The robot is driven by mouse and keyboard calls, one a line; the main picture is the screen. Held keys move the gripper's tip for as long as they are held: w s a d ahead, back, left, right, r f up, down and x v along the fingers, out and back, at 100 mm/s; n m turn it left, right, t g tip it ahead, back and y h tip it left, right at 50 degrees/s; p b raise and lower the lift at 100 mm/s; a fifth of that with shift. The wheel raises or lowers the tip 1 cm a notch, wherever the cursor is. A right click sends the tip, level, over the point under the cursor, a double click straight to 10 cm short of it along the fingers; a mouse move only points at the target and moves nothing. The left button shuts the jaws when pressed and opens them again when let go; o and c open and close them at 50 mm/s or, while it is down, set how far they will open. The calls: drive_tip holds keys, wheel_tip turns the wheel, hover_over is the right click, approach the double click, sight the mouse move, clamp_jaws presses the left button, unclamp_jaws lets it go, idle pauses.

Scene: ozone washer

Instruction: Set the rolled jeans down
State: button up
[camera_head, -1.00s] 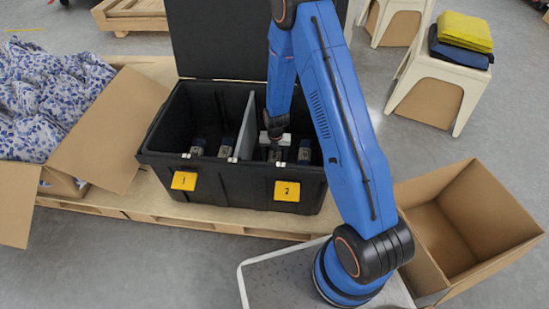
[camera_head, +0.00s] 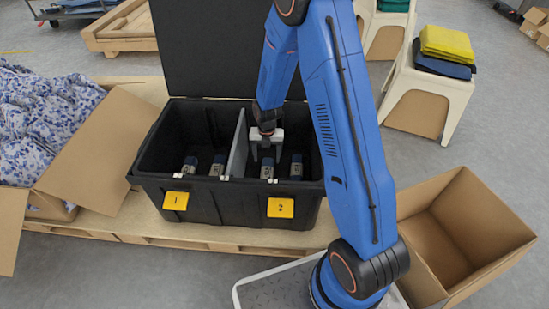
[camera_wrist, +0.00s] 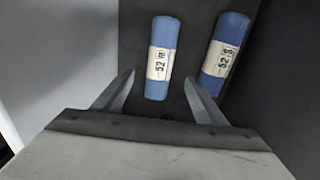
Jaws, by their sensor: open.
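My gripper (camera_head: 266,150) is open and empty inside compartment 2 of the black box (camera_head: 240,209), right of the grey divider (camera_head: 238,143). Two blue rolled jeans with pale labels lie in this compartment. The left roll (camera_head: 267,169) lies just ahead of the gap between my fingers in the wrist view (camera_wrist: 157,58). The right roll (camera_head: 296,167) lies beyond my right finger and also shows in the wrist view (camera_wrist: 225,44). Two more rolls, a left one (camera_head: 189,165) and a right one (camera_head: 217,165), lie in compartment 1.
The box stands on a wooden pallet (camera_head: 130,233) with its lid (camera_head: 205,50) raised behind. A carton of patterned cloth (camera_head: 45,125) is at left. An empty carton (camera_head: 475,240) is at right, and folded cloths (camera_head: 447,48) lie on a white stool.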

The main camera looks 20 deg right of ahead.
drive_tip(key=s+d+r+m+t, duration=0.1)
drive_tip(key=s+r+m, duration=0.35)
drive_tip(key=r, duration=0.45)
drive_tip(key=s+d+r+m+t, duration=0.15)
drive_tip(key=s+r+m, duration=0.35)
drive_tip(key=r, duration=0.5)
drive_tip(key=s+d+r+m, duration=0.1)
drive_tip(key=s+r+m, duration=0.2)
drive_tip(key=r+m, duration=0.45)
drive_tip(key=s+d+r+m+t, duration=0.1)
drive_tip(key=s+r+m, duration=0.5)
drive_tip(key=s, duration=0.5)
drive_tip(key=s+d+r+m+t, duration=0.1)
drive_tip(key=s+d+r+m, duration=0.1)
drive_tip(key=s+r+m, duration=0.4)
drive_tip(key=s+m, duration=0.2)
drive_tip(key=s, duration=0.3)
drive_tip(key=shift+s+d+r, duration=0.15)
drive_tip(key=shift+s+r, duration=0.05)
drive_tip(key=shift+r, duration=0.15)
